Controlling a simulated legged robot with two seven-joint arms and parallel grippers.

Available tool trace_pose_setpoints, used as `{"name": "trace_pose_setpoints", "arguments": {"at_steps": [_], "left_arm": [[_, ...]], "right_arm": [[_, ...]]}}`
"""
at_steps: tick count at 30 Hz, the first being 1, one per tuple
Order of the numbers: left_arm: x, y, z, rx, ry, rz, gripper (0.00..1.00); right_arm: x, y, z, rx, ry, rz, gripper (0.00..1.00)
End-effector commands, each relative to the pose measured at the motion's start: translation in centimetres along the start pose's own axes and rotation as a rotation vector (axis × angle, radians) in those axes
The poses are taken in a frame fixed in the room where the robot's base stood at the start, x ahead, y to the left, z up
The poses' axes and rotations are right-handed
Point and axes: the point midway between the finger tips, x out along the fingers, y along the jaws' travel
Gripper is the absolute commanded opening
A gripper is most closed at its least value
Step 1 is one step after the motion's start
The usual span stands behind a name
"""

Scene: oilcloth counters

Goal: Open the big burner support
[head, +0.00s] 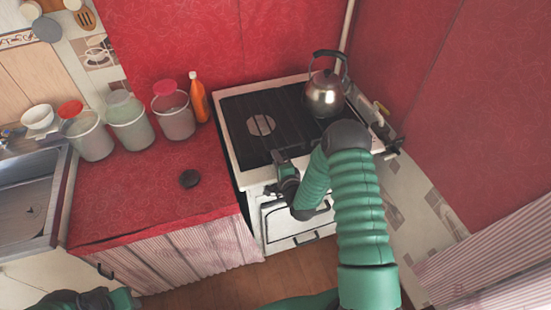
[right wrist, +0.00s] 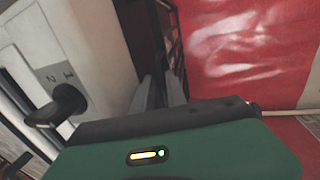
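The stove (head: 243,172) is white with a dark top. Black burner support bars (head: 285,112) lie flat over it, with a round light burner (head: 262,125) at left. My right gripper (head: 279,158) is at the stove's front edge, close to the front of the support. In the right wrist view, its two grey fingers (right wrist: 161,90) stand apart beside the dark support bars (right wrist: 172,45); whether they touch the bars is unclear. My left gripper (head: 95,298) is partly in view at the lower left edge; its fingers cannot be made out.
A metal kettle (head: 324,95) stands at the stove's back right. A stove knob (right wrist: 66,101) is left of the fingers in the wrist view.

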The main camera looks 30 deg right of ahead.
Motion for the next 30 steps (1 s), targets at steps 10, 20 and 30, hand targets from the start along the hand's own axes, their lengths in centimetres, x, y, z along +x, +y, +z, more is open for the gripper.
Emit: {"name": "trace_pose_setpoints", "arguments": {"at_steps": [10,20,30], "left_arm": [[0.01,0.00,0.00,0.000,0.000,0.000,0.36],[0.02,0.00,0.00,0.000,0.000,0.000,0.36],[0.03,0.00,0.00,0.000,0.000,0.000,0.36]], "right_arm": [[-0.06,-0.08,0.41,-0.004,-0.001,0.000,0.00],[-0.09,0.09,0.46,-0.001,-0.006,0.003,0.00],[-0.13,0.22,0.50,-0.002,-0.005,0.006,0.00]]}}
